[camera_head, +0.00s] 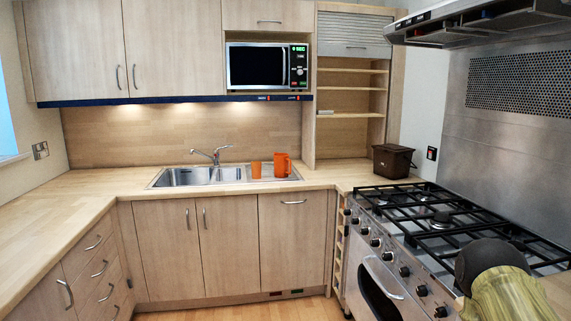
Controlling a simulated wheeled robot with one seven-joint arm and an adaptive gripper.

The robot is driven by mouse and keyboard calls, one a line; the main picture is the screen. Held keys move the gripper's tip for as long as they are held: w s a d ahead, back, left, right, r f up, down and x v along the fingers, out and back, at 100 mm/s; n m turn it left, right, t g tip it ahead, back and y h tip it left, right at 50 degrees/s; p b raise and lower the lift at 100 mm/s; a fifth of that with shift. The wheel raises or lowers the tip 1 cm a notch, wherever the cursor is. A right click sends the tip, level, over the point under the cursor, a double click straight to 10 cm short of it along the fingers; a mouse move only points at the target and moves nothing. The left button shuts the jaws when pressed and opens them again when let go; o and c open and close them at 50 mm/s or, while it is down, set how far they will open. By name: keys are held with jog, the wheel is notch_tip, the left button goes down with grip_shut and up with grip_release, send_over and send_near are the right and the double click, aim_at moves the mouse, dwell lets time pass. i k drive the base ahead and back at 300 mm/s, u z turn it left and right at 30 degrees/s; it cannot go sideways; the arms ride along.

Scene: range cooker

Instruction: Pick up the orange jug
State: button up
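The orange jug (282,166) stands upright on the ribbed drainer to the right of the sink, in the head camera view. Its handle seems to be on its right side. A smaller orange cup (256,169) stands just left of it, with a narrow gap between them. My gripper's fingers are not visible. A dark rounded part and an olive cylindrical part at the lower right, in front of the cooker, look like part of my arm, far from the jug.
The steel sink (190,177) with its tap (213,154) lies left of the jug. A dark brown bin (393,160) stands on the right worktop. The range cooker (385,260) fills the right side under a hood (480,25). The left worktop (65,215) is clear.

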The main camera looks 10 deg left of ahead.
aim_at(282, 162)
jog(key=u, duration=0.25)
jog(key=i, duration=1.65)
jog(key=u, duration=0.4)
